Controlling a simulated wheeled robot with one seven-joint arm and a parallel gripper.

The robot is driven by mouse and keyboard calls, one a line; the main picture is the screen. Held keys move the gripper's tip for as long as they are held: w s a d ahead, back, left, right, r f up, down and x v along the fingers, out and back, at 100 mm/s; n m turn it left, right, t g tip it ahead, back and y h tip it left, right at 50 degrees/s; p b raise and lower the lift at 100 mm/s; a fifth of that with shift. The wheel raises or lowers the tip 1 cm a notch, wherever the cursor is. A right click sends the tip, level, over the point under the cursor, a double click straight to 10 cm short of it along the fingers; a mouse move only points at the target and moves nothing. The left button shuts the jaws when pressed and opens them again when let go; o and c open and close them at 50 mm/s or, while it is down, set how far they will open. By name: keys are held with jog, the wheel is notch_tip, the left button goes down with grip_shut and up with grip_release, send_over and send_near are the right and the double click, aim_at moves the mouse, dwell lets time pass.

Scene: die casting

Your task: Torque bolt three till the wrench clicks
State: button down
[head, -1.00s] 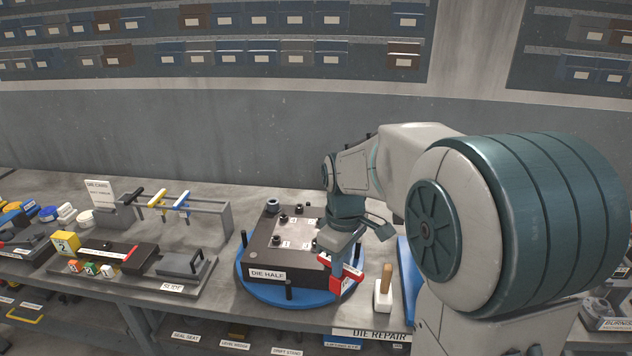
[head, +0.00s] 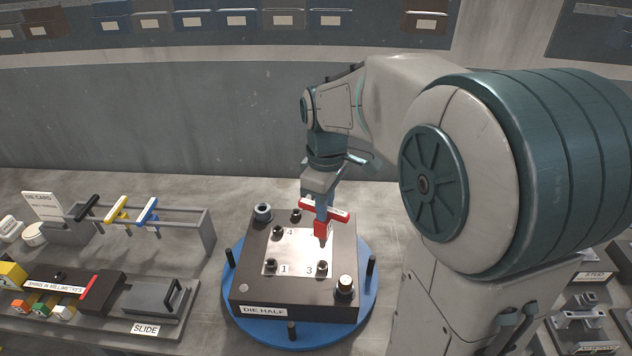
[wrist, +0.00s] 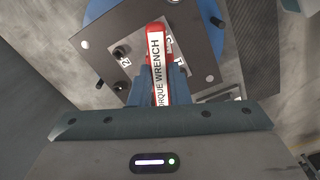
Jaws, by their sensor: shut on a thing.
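The die half (head: 335,303) is a dark block with a bright top plate, on a blue round turntable (head: 240,322). Bolt three (head: 322,268) stands by the label 3 at the plate's front right. Bolt one (head: 271,260) is at the front left and bolt four (head: 278,232) at the back left. My gripper (head: 323,203) is shut on the red torque wrench (head: 321,229), whose dark tip points down over the plate's right side, appearing behind bolt three and apart from it. In the wrist view, the wrench (wrist: 158,60) lies between the fingers (wrist: 160,88) and hides part of the plate.
Dark posts (head: 371,266) rise from the turntable around the block. To the left are a rack with coloured T-handles (head: 148,212) and a slide (head: 158,298).

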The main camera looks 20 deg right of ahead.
aim_at(324, 231)
jog(key=shift+w, duration=0.2)
jog(key=shift+s, duration=0.1)
jog(key=shift+s+f+b, duration=0.1)
jog(key=shift+f+b, duration=0.35)
jog(key=shift+f, duration=0.1)
jog(key=shift+f+b, duration=1.25)
jog(key=shift+f, duration=0.45)
jog(key=shift+f+b, duration=1.35)
jog(key=shift+f, duration=0.5)
dwell(0.6)
